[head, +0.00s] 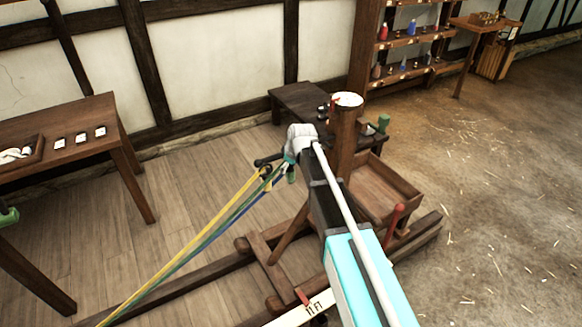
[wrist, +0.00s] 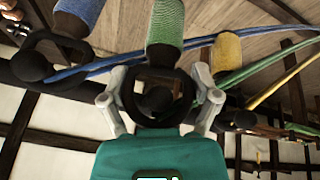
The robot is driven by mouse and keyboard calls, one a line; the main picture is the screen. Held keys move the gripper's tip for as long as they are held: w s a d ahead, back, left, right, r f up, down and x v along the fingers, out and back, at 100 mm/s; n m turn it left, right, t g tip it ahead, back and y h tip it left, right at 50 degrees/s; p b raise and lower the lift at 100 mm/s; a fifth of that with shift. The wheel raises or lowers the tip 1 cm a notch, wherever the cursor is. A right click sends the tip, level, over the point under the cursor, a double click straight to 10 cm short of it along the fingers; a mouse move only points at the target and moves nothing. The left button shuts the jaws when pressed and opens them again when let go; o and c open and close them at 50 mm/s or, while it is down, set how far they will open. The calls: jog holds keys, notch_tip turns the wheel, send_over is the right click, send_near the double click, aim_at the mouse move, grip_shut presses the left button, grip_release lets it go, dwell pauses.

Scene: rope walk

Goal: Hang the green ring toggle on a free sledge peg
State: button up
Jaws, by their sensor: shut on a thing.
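The green ring toggle has a green cord-wrapped grip (wrist: 165,22) and a black ring (wrist: 187,95). My gripper (wrist: 160,80) is shut on the ring, one pale finger on each side. A dark ball-ended peg (wrist: 158,100) shows through the ring; I cannot tell whether the ring is around it or in front of it. To the left, a blue toggle (wrist: 80,10) has its black ring by another ball-ended peg (wrist: 28,67). A yellow toggle (wrist: 228,55) is to the right. In the head view my gripper (head: 292,155) is at the sledge post (head: 345,135), partly hiding the pegs.
Yellow, green and blue ropes (head: 200,245) run from the pegs toward the lower left. The wooden sledge (head: 275,245) carries an open tray (head: 385,195) and a red handle (head: 394,225). A table (head: 75,125) stands left, shelves (head: 408,42) at the back. The floor at right is clear.

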jog(key=shift+w+a+f+b, duration=0.45)
jog(key=shift+w+f, duration=0.05)
jog(key=shift+w, duration=0.15)
jog(key=shift+a, duration=0.1)
dwell(0.5)
jog(key=o, duration=1)
jog(key=shift+w, duration=0.1)
jog(key=shift+c, duration=0.2)
jog(key=shift+r, duration=0.1)
